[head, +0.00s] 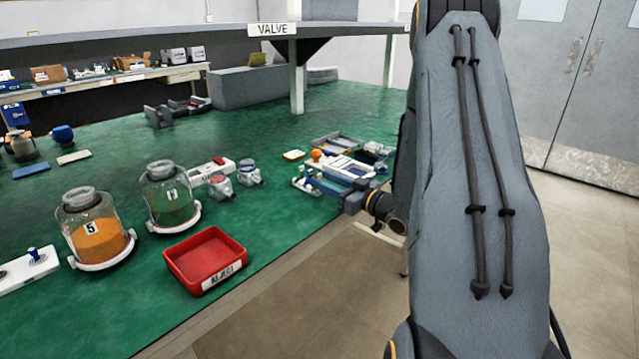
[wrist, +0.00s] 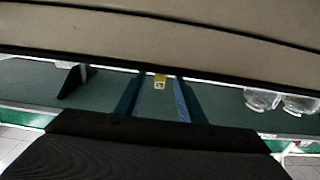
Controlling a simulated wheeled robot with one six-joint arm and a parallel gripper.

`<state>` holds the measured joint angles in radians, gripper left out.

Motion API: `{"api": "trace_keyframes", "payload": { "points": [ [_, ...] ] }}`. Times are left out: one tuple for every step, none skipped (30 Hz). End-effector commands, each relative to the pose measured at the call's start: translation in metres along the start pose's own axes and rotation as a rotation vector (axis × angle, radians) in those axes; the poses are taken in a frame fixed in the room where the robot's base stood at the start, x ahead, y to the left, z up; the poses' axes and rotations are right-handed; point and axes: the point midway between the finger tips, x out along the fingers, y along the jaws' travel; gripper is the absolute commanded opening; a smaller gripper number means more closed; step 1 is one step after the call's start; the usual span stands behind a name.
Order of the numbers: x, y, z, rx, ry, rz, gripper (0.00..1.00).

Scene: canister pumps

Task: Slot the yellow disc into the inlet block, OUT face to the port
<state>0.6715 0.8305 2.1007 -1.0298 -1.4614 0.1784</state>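My gripper (head: 328,182) reaches out low over a cluster of parts at the right edge of the green bench. I cannot make out the inlet block or any OUT face. A beige band and a dark form cover much of the wrist view.
A red REJECT tray (head: 232,253) stands at the front edge. Small clear jars (head: 249,173) sit nearby. A shelf with a VALVE sign (head: 272,29) spans the back. Mid-bench is fairly clear.

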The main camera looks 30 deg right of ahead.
Motion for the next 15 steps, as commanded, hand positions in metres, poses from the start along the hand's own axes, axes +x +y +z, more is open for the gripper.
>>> {"api": "trace_keyframes", "payload": {
  "points": [
    [-0.0002, 0.0000, 0.0001, 0.000, 0.000, 0.000, 0.36],
    [-0.0002, 0.0000, 0.0001, 0.000, 0.000, 0.000, 0.36],
    [-0.0002, 0.0000, 0.0001, 0.000, 0.000, 0.000, 0.33],
    [-0.0003, 0.0000, 0.0001, 0.000, 0.000, 0.000, 0.28],
    [-0.0003, 0.0001, 0.0001, 0.000, 0.000, 0.000, 0.22],
    [-0.0003, 0.0001, 0.0001, 0.000, 0.000, 0.000, 0.16],
    [-0.0004, 0.0001, 0.0001, 0.000, 0.000, 0.000, 0.11],
    [-0.0004, 0.0001, 0.0001, 0.000, 0.000, 0.000, 0.06],
    [-0.0005, 0.0001, 0.0002, 0.000, -0.001, 0.000, 0.00],
    [-0.0005, 0.0001, 0.0003, 0.001, -0.001, 0.000, 0.00],
    [-0.0005, 0.0002, 0.0004, 0.001, -0.001, 0.000, 0.00],
    [-0.0006, 0.0002, 0.0005, 0.001, -0.001, 0.001, 0.00],
    [-0.0006, 0.0002, 0.0006, 0.001, -0.001, 0.001, 0.00],
    [-0.0007, 0.0002, 0.0007, 0.001, -0.001, 0.001, 0.00],
    [-0.0007, 0.0002, 0.0007, 0.001, -0.001, 0.001, 0.00]
  ]
}}
